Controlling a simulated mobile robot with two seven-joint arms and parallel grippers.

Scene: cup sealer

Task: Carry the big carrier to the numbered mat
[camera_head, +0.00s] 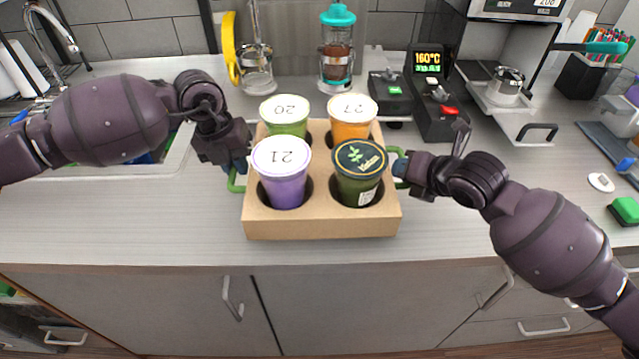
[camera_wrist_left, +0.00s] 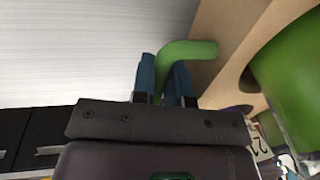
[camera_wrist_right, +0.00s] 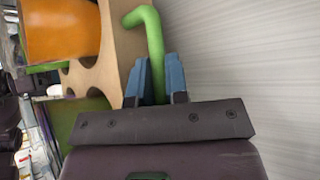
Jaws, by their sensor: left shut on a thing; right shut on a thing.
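The big carrier (camera_head: 320,226) is a brown cardboard box with round holes, in the middle of the head view. It holds a green cup marked 20 (camera_head: 285,112), an orange cup marked 27 (camera_head: 352,112), a purple cup marked 21 (camera_head: 282,172) and a dark green cup with a leaf lid (camera_head: 359,170). My left gripper (camera_head: 240,168) is shut on the carrier's left green handle (camera_wrist_left: 190,50). My right gripper (camera_head: 400,168) is shut on its right green handle (camera_wrist_right: 146,22). I cannot tell whether the carrier touches the counter. I see no numbered mat.
A blender-like jar (camera_head: 337,50), black devices (camera_head: 433,105) and a silver machine (camera_head: 510,95) stand behind. A sink (camera_head: 165,160) lies at left, behind my left arm. The counter's front edge is close to the carrier.

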